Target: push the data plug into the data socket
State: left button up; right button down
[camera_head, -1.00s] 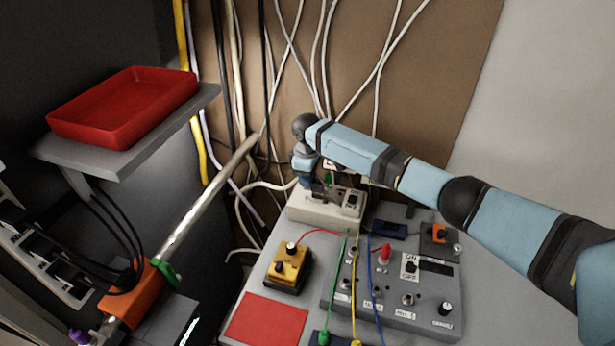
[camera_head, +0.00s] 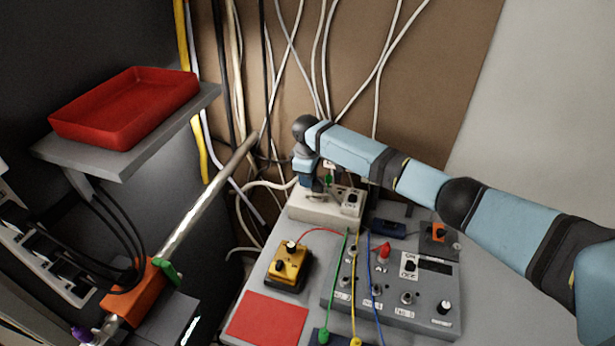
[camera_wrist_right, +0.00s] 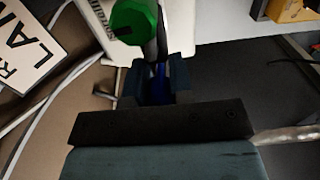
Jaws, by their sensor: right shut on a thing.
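My right gripper (camera_head: 313,187) is low at the back of the table, over the pale box (camera_head: 325,209). In the right wrist view its dark fingers (camera_wrist_right: 155,82) are shut on a narrow part with blue showing between them, which I take to be the data plug (camera_wrist_right: 159,72). Most of the plug is hidden by the fingers. A round green part (camera_wrist_right: 136,20) is just beyond the fingertips; it also shows small in the head view (camera_head: 329,180). I cannot make out the data socket or whether the plug touches it. My left gripper is not in view.
A grey control panel (camera_head: 440,318) with knobs and cables stands front right, with a yellow box (camera_head: 290,267) left of it. A red mat (camera_head: 267,318) lies in front. A red tray (camera_head: 125,105) sits on a shelf at left. Cables hang behind the gripper.

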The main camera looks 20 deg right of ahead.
jog(key=shift+f+b, duration=0.4)
jog(key=shift+f, duration=0.65)
jog(key=c, duration=0.9)
grip_release()
jog(key=shift+f, duration=0.1)
notch_tip(320, 180, up, 14)
jog(key=shift+f, duration=0.15)
